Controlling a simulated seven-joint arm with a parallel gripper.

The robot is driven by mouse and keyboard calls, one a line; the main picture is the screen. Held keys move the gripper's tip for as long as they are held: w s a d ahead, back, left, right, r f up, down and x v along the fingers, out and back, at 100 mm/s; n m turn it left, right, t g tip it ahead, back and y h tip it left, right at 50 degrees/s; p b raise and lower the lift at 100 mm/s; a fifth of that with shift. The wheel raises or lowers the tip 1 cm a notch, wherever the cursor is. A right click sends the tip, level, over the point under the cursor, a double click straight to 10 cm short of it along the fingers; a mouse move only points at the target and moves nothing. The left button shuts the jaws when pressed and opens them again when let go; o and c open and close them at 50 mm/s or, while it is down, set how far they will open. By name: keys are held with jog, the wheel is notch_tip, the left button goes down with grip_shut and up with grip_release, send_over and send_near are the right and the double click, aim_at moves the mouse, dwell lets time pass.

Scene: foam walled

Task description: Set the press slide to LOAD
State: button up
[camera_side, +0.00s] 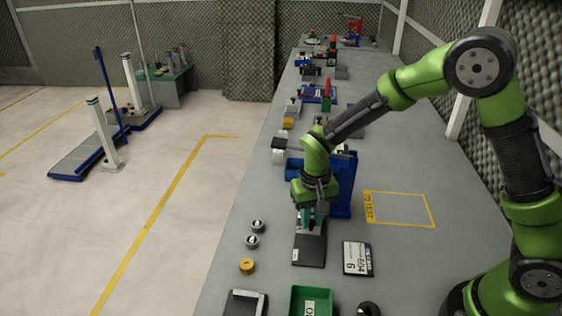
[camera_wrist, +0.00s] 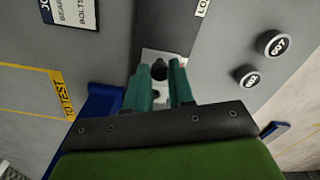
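A dark plate (camera_side: 309,252) extends forward from the blue press (camera_side: 342,188) along the bench. In the wrist view, a dark round knob (camera_wrist: 159,70) stands on a pale plate (camera_wrist: 150,56), apparently the slide, near the blue press body (camera_wrist: 97,105). A white label with the letters "LO" (camera_wrist: 203,7) is farther along the dark track, at the top edge and partly cut off. My gripper (camera_wrist: 162,66) points down, its teal fingers apart on either side of the knob. I cannot tell whether they touch it. In the side view, my gripper (camera_side: 311,222) is low over the plate's press end.
Two round weights (camera_side: 257,226) and a brass-coloured part (camera_side: 247,266) stand left of the plate. A bolts card (camera_side: 357,258) and a yellow "TO TEST" outline (camera_side: 400,209) lie right. A green bin (camera_side: 311,301) is in front. More equipment lines the bench behind.

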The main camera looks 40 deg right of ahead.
grip_shut()
jog(key=s+a, duration=0.5)
jog(key=shift+s+a, duration=0.4)
jog(key=o, duration=0.8)
grip_release()
jog(key=shift+w+d, duration=0.1)
jog(key=shift+r, duration=0.5)
notch_tip(320, 180, up, 16)
jog(key=shift+f, duration=0.1)
